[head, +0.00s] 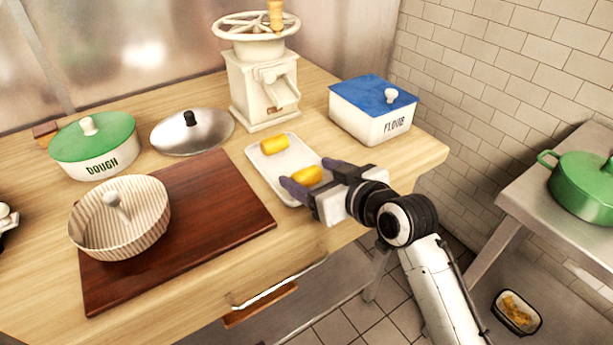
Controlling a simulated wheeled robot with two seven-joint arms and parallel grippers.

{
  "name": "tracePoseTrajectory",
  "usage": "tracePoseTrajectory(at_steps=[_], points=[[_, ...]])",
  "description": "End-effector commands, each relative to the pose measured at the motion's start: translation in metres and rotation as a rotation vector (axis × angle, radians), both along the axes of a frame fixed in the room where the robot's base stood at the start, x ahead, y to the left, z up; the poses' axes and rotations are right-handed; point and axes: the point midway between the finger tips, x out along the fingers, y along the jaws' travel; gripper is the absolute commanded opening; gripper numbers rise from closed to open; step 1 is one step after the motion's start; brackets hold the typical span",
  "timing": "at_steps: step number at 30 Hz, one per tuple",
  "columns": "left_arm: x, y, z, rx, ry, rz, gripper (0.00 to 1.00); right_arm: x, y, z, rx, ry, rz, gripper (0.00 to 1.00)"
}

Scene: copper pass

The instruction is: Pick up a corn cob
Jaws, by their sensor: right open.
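Two yellow corn cob pieces lie on a white tray (262,176) on the wooden table. The far corn cob (274,143) lies near the tray's back end. The near corn cob (307,176) lies near its front right end. My right gripper (308,176) is open, with its dark fingers on either side of the near cob. I cannot tell whether the fingers touch it. Part of the tray's right side is hidden by the gripper.
A white grinder (262,85) stands behind the tray, and a blue-lidded flour box (372,108) behind my gripper. A brown board (215,210) with a striped bowl (120,217) lies left. A metal lid (191,133) and a green-lidded dough pot (93,146) stand farther back.

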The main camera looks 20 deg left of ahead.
Motion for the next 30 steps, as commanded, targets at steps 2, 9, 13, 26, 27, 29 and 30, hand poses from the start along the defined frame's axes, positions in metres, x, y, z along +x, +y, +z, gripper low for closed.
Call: tracePoseTrajectory(at_steps=[2, 9, 13, 26, 27, 29, 30], points=[[0.0, 0.0, 0.0, 0.0, 0.0, 0.0, 0.31, 0.0, 0.0, 0.0, 0.0, 0.0, 0.0, 0.69], [0.0, 0.0, 0.0, 0.0, 0.0, 0.0, 0.31, 0.0, 0.0, 0.0, 0.0, 0.0, 0.0, 0.4], [0.0, 0.0, 0.0, 0.0, -0.001, 0.0, 0.31, 0.0, 0.0, 0.001, 0.001, -0.001, 0.0, 0.24], [0.001, 0.0, 0.002, -0.001, -0.003, 0.0, 0.31, 0.0, 0.0, 0.034, 0.004, -0.007, 0.0, 0.24], [0.001, 0.0, 0.002, -0.001, -0.003, 0.0, 0.31, 0.001, 0.0, 0.042, 0.002, -0.007, 0.001, 0.24], [0.001, 0.0, 0.002, 0.0, -0.004, 0.001, 0.31, 0.0, 0.0, 0.055, 0.002, -0.007, 0.0, 0.24], [0.001, 0.0, 0.002, 0.0, -0.004, 0.001, 0.31, 0.001, 0.0, 0.063, 0.003, -0.008, 0.0, 0.24]])
